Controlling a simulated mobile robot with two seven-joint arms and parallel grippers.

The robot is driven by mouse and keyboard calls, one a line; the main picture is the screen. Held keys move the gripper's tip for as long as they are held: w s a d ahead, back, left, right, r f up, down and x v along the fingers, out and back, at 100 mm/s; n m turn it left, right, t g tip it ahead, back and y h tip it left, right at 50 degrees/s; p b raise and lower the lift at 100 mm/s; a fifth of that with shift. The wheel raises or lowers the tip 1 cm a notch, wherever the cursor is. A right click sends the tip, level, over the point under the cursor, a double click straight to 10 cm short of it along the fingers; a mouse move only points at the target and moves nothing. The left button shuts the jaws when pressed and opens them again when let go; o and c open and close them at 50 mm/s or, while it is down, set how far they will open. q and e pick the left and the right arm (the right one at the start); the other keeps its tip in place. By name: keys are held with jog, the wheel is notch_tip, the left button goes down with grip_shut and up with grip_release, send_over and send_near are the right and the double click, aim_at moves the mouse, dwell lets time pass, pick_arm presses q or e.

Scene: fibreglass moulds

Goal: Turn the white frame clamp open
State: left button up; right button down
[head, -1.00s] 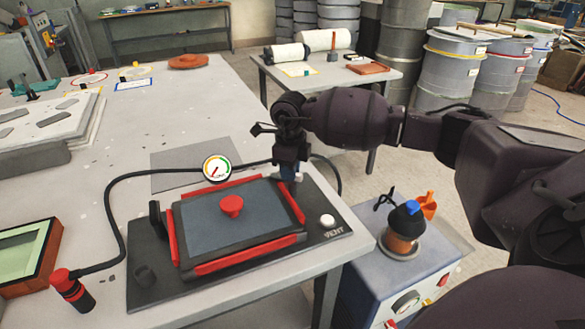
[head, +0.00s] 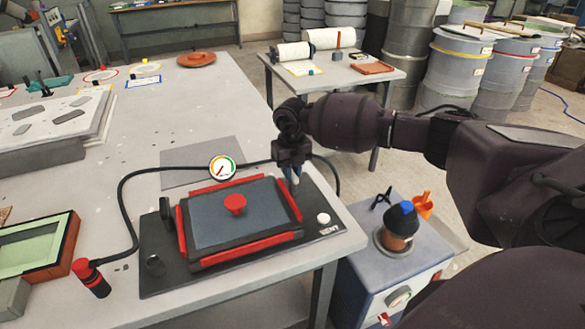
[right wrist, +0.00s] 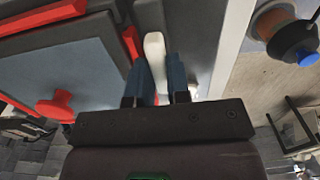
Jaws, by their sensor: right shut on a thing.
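The white frame clamp (right wrist: 154,48) shows in the right wrist view as a pale lever between the two blue-grey fingers of my right gripper (right wrist: 156,80). The gripper is shut on it. In the head view my right gripper (head: 292,177) points down at the right edge of the red-edged frame (head: 243,259) and mostly hides the clamp. The frame surrounds a dark panel (head: 262,204) with a red knob (head: 235,204) on a black base plate (head: 160,283). My left gripper is not in view.
A round gauge (head: 222,167) with a black hose stands behind the frame. A white vent button (head: 323,218) is right of the gripper. A blue-grey cabinet (head: 375,275) carrying an orange pot with a blue knob (head: 399,225) stands close by, below my right arm.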

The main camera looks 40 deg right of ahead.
jog(key=shift+m, duration=0.3)
jog(key=c, duration=1.1)
grip_release()
jog(key=shift+r, duration=0.1)
notch_tip(320, 180, up, 11)
jog(key=shift+f+p, duration=0.15)
jog(key=shift+p, duration=0.35)
